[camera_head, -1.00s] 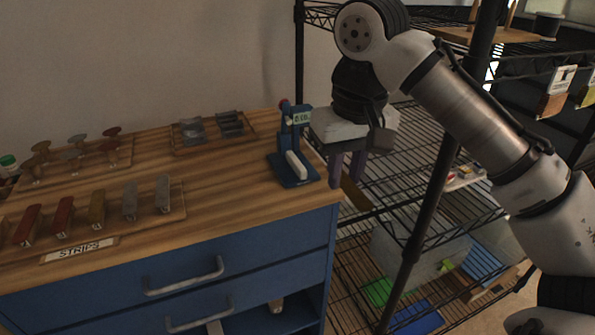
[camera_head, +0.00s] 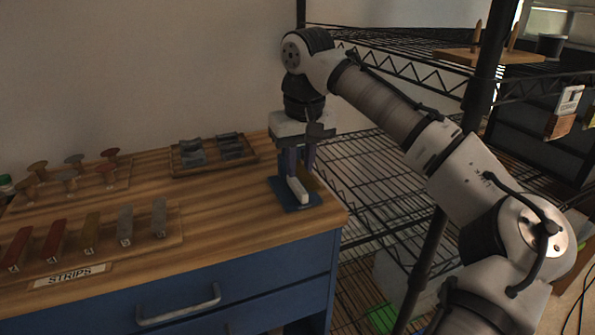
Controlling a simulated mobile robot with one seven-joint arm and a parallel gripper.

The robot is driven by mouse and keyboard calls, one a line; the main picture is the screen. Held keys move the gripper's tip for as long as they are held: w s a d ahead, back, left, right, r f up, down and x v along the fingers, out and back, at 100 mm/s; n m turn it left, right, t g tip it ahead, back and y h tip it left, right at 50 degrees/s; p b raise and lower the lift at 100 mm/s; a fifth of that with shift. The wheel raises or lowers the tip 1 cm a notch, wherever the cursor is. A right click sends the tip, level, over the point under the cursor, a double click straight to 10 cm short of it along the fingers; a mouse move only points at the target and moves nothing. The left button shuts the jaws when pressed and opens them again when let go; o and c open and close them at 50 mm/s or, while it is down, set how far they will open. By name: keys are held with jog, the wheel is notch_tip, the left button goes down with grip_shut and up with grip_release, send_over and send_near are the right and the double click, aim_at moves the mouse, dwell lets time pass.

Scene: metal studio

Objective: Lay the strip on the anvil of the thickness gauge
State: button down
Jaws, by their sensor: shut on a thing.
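The blue thickness gauge (camera_head: 289,207) stands at the right end of the wooden bench top, with a pale bar (camera_head: 297,190) sloping down at its front. My gripper (camera_head: 298,167) points down over the gauge and hides its display and upper body. The gripper is shut on a strip, of which only a dark brown sliver (camera_head: 313,182) shows below the fingers, just right of the gauge. I cannot tell whether the strip touches the anvil, which is hidden.
A rack of several coloured strips (camera_head: 90,235) stands at the front left behind a STRIPS label (camera_head: 70,276). A second rack (camera_head: 72,182) and a tray of grey pieces (camera_head: 215,152) are farther back. Wire shelving (camera_head: 370,170) borders the bench on the right.

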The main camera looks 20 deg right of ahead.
aim_at(298, 167)
jog(key=shift+w, duration=0.35)
jog(key=shift+w+f, duration=0.15)
jog(key=shift+f, duration=0.75)
jog(key=shift+w+f, duration=0.15)
jog(key=shift+f, duration=0.7)
jog(key=shift+f, duration=0.1)
jog(key=c, duration=1.2)
grip_release()
jog(key=shift+c, duration=0.2)
notch_tip(298, 167, up, 12)
jog(key=s+p, duration=0.1)
jog(key=shift+s, duration=0.25)
